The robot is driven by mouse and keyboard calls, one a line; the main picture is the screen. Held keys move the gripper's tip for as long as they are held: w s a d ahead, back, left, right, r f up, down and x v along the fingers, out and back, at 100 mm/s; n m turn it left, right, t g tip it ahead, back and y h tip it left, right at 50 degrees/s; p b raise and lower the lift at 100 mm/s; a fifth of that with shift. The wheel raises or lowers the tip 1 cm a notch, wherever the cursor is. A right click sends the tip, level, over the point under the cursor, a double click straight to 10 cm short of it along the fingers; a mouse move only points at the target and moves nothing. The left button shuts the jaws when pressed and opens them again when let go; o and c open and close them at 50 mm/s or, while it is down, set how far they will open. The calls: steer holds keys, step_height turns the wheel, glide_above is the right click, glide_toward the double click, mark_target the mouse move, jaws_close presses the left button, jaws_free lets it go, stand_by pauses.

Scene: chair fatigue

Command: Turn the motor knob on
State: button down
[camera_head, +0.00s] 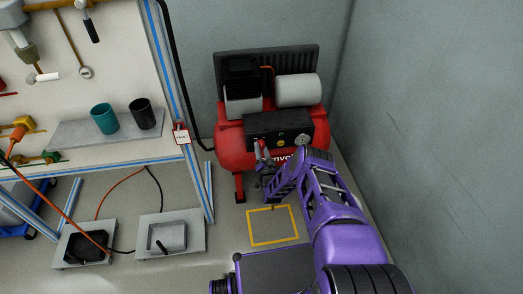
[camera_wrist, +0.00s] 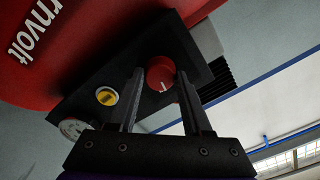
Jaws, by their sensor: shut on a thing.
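The red motor knob (camera_wrist: 160,73) with a white pointer mark sits on the black control panel (camera_wrist: 188,45) of the compressor. My gripper (camera_wrist: 159,76) has one finger on each side of the knob in the wrist view and is shut on it. The white mark shows on the knob's face, between the fingers. In the head view my purple arm reaches to the front of the red compressor (camera_head: 232,158), with my gripper (camera_head: 262,160) at the left part of its panel. The knob is hard to make out there.
A yellow switch (camera_wrist: 106,96) and a round gauge (camera_wrist: 73,128) sit beside the knob on the panel. A workbench (camera_head: 105,155) with two cups stands left. A grey wall (camera_head: 430,130) is close on the right. A yellow square outline (camera_head: 252,241) marks the floor.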

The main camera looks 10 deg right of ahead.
steer(key=shift+w+r+m, duration=0.1)
steer(key=shift+m, duration=1.7)
steer(key=shift+c, duration=1.7)
jaws_free()
steer(key=s+p, duration=0.2)
steer(key=s, duration=1)
steer(key=shift+p, duration=0.35)
